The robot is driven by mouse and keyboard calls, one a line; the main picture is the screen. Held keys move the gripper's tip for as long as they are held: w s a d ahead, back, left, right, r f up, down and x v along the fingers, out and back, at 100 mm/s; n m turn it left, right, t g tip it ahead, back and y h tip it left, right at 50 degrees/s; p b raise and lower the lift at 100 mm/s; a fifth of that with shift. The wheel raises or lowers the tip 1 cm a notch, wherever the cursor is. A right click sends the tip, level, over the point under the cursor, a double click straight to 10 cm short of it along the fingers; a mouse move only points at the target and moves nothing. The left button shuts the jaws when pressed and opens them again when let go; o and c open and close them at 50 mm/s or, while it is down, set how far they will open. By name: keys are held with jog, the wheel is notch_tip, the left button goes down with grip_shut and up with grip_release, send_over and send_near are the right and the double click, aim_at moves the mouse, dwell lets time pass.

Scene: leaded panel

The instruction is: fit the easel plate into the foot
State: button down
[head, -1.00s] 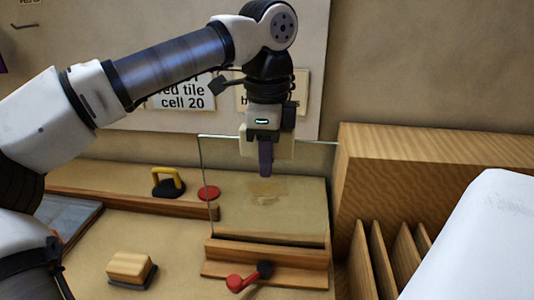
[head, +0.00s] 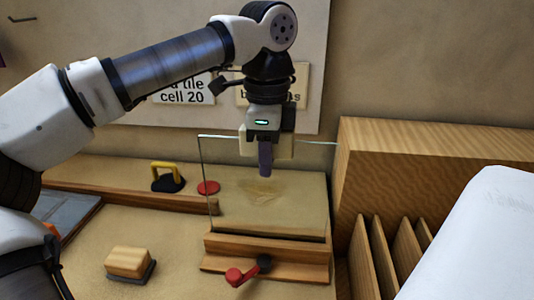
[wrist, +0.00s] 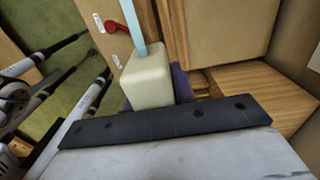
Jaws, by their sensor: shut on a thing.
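The easel plate (head: 228,165) is a clear, upright glass pane with a greenish edge. My gripper (head: 265,168) is shut on its top edge, near the middle. In the wrist view the plate (wrist: 131,28) is a thin pale-blue strip running from the cream finger pad. The foot (head: 222,264) is a low wooden block with a ledge and a red-knobbed lever (head: 237,276) at its front. The plate's lower edge appears at or just above the back of the foot; I cannot tell whether it sits in a slot. The lever also shows in the wrist view (wrist: 117,28).
A wooden rack (head: 382,262) with upright dividers stands close on the right. A yellow-handled black tool (head: 167,180) and a red disc (head: 208,188) lie on the ledge behind left. A wooden block on a dark pad (head: 128,262) lies front left, with clear table around it.

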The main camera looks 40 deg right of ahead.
jog(key=shift+f+b, duration=0.4)
jog(key=shift+f, duration=0.1)
jog(key=c, duration=1.1)
grip_release()
notch_tip(320, 180, up, 13)
jog(key=p, duration=0.3)
jog(key=shift+f, duration=0.2)
jog(key=shift+r+p, duration=0.6)
jog(key=shift+p, duration=0.3)
jog(key=shift+s+f, duration=0.1)
